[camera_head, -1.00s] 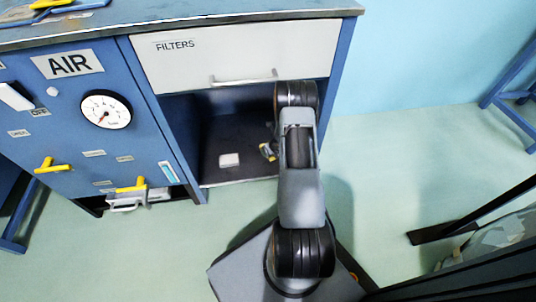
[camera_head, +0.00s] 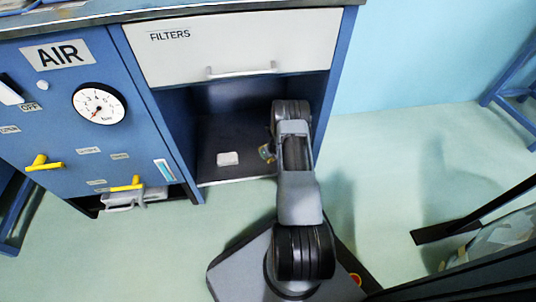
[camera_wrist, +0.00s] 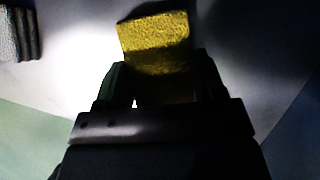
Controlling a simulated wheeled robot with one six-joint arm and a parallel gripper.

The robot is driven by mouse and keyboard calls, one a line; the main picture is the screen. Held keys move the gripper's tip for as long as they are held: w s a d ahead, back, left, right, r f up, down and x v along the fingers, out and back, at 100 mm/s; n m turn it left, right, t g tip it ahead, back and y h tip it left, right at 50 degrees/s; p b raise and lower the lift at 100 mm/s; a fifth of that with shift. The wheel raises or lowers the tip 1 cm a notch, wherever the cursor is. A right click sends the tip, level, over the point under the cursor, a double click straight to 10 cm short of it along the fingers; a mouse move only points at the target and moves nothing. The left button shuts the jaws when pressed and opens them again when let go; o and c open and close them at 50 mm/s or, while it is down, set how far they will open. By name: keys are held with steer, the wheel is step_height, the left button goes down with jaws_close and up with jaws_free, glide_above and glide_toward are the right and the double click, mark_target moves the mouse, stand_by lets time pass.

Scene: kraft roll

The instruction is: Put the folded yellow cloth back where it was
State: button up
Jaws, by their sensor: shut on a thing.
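The folded yellow cloth (camera_wrist: 155,42) shows in the wrist view between the fingers of my gripper (camera_wrist: 165,85), which is shut on it. A grey-white surface lies behind the cloth; whether the cloth touches it I cannot tell. In the head view my arm reaches into the open compartment under the FILTERS drawer (camera_head: 230,55). A small yellow patch of the cloth or gripper shows beside my arm there, and my arm hides most of it.
A small whitish block (camera_head: 228,159) lies on the compartment floor (camera_head: 215,175), left of my arm. A grey ribbed thing (camera_wrist: 18,35) is at the wrist view's upper left. The compartment's side walls and the drawer above bound the space. Yellow valve handles (camera_head: 43,163) are on the left panel.

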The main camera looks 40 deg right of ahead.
steer(key=shift+f, duration=0.15)
steer(key=o, duration=0.9)
steer(key=shift+c, duration=0.2)
